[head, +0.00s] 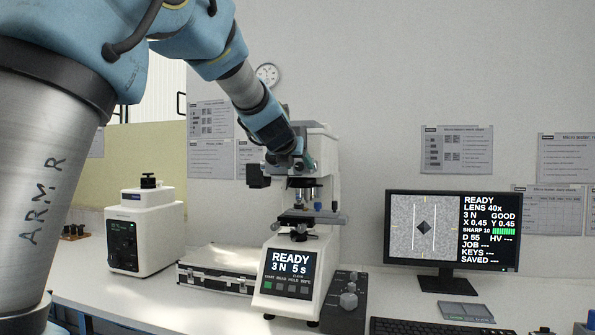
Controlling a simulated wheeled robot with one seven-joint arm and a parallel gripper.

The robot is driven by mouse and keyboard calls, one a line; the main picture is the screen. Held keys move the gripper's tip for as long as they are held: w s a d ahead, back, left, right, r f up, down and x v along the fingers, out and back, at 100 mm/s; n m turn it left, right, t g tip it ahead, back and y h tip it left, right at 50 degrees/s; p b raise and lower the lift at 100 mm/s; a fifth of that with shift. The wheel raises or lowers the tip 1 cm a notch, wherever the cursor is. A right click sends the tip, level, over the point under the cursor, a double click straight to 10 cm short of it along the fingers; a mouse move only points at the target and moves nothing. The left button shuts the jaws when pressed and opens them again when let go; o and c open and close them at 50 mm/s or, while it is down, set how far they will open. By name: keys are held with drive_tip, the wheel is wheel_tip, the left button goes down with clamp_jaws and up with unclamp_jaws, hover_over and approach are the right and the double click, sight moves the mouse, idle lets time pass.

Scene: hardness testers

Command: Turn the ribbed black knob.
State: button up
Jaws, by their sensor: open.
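The white hardness tester (322,148) stands on the bench in the middle, its front screen (288,268) reading READY, 3 N 5 s. My arm reaches down from the upper left, and my gripper (300,163) is at the tester's upper head, in front of it. The gripper is open; its fingertips are small and hard to tell apart from the head. Dark knobs (299,234) show below the tester's stage (308,216); ribbing cannot be made out. I cannot tell whether the gripper touches anything, and it hides part of the head.
A monitor (453,231) at right shows READY, LENS 40x and a dark diamond between two lines. A silver case (217,270) and a smaller white device (145,232) with a black top knob are left.

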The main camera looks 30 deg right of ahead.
drive_tip(key=shift+d, duration=0.1)
drive_tip(key=shift+c, duration=0.3)
clamp_jaws()
